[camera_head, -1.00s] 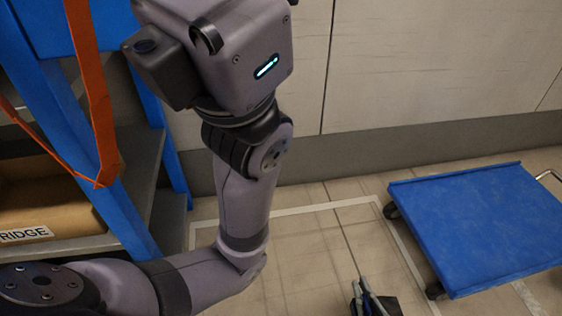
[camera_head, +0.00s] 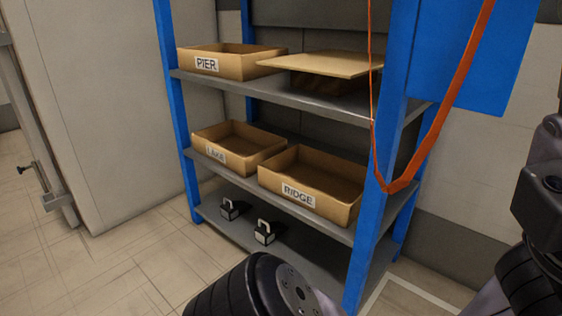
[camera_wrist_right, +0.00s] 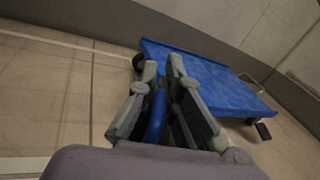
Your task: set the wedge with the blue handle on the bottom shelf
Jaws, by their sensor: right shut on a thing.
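My right gripper (camera_wrist_right: 163,68) is shut on a blue handle (camera_wrist_right: 157,115), which shows between its two grey fingers in the right wrist view. The rest of the wedge is hidden behind the fingers. The bottom shelf (camera_head: 308,258) of the blue-framed rack is in the head view, low in the middle. Two small dark blocks with pale handles stand on it, one at its left (camera_head: 229,210) and one nearer the middle (camera_head: 264,233). The right gripper is away from the rack and outside the head view. My left gripper is in neither current view.
The middle shelf holds the LAKE crate (camera_head: 215,154) and the RIDGE crate (camera_head: 330,205). The PIER crate (camera_head: 232,67) and a flat board (camera_head: 325,64) are on the upper shelf. An orange strap (camera_head: 445,130) hangs at the right post. A blue platform cart (camera_wrist_right: 225,85) shows in the wrist view.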

